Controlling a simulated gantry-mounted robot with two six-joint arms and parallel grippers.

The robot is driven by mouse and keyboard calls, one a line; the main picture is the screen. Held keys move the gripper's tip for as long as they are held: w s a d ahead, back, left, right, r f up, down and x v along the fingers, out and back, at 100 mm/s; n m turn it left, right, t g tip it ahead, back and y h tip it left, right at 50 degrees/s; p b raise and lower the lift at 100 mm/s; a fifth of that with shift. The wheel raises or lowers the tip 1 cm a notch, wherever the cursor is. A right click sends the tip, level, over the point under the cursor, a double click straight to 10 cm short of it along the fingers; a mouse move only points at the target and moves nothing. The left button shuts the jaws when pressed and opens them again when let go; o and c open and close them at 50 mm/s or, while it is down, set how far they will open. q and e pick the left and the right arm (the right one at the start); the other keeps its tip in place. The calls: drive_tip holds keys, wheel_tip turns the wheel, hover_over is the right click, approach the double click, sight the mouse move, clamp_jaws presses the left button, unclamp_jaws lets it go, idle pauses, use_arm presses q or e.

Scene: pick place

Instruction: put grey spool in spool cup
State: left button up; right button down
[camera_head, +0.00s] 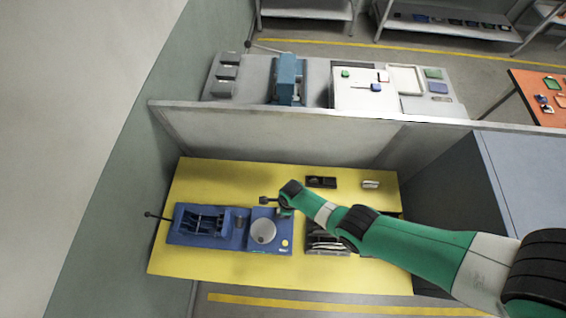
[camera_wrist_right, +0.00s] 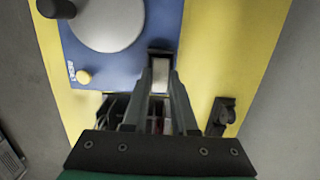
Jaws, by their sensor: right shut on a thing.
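My right gripper (camera_head: 283,210) is over the upper right corner of the blue base unit (camera_head: 190,239). In the right wrist view its fingers (camera_wrist_right: 161,80) are closed on a small pale grey piece, which I take to be the grey spool (camera_wrist_right: 159,74). A black-edged part shows just beyond the fingertips. In the head view the gripper hides the piece. A small dark grey cylinder (camera_head: 240,219), possibly the spool cup, stands on the base left of the round grey disc (camera_head: 263,231). My left gripper is not in view.
The yellow table (camera_head: 220,272) holds a rack of parts (camera_head: 325,241) right of the base. A black tray (camera_head: 321,182) and a small pale item (camera_head: 370,184) lie at the back right. A grey partition (camera_head: 270,131) closes the rear. The back left of the table is clear.

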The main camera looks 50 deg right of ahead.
drive_tip(key=shift+c, duration=1.5)
unclamp_jaws()
